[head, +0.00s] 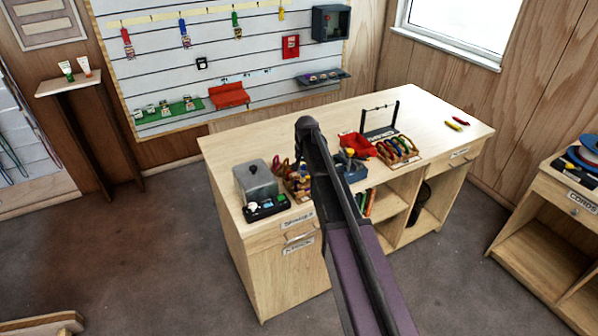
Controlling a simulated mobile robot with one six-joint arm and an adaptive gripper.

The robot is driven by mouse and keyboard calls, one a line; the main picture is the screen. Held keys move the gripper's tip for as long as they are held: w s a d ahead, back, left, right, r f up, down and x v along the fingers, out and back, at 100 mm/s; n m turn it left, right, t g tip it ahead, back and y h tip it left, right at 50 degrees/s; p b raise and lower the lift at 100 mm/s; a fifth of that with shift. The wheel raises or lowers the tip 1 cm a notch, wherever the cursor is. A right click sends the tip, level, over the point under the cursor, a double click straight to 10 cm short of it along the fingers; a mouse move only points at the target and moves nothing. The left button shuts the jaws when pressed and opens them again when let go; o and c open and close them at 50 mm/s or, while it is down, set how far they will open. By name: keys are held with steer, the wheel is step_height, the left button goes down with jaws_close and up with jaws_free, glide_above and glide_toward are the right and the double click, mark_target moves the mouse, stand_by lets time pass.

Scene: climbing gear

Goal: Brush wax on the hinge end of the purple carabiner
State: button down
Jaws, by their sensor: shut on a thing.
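My dark arm reaches over the middle of the bench (255,141), and my gripper is hidden from this view, so what it holds does not show. Coloured carabiners (398,149) stand in a wooden rack on the bench's right part. More coloured loops, perhaps carabiners, sit in a second wooden holder (299,188), partly behind the arm. I cannot pick out the purple carabiner or its hinge end for sure. A blue-grey bin (355,174) stands just right of the arm, with a small yellow item above it. I cannot make out a wax brush.
A grey lidded box (257,181) and a dark tray (266,209) stand at the bench's left end. A red bin (358,145) and a black wire stand (380,119) are farther back. Red and yellow items (456,123) lie at the right, with bare bench around them.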

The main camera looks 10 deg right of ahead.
steer(key=shift+w+d, duration=0.1)
steer(key=shift+d, duration=0.2)
steer(key=shift+a, duration=0.15)
stand_by(0.5)
steer(key=shift+s+a, duration=0.35)
steer(key=shift+a, duration=0.55)
steer(key=shift+s+a, duration=0.3)
steer(key=shift+a, duration=0.55)
steer(key=shift+r, duration=0.1)
steer(key=shift+s+d+r+p, duration=0.1)
steer(key=shift+s+r+p, duration=0.05)
steer(key=shift+r+p, duration=1.4)
steer(key=shift+s+r+p, duration=0.1)
steer(key=shift+r+p, duration=1.3)
steer(key=shift+p, duration=0.1)
steer(key=shift+r, duration=0.1)
steer(key=shift+s+r+p, duration=0.15)
steer(key=shift+r+p, duration=1.25)
steer(key=shift+p, duration=0.15)
steer(key=shift+f, duration=0.15)
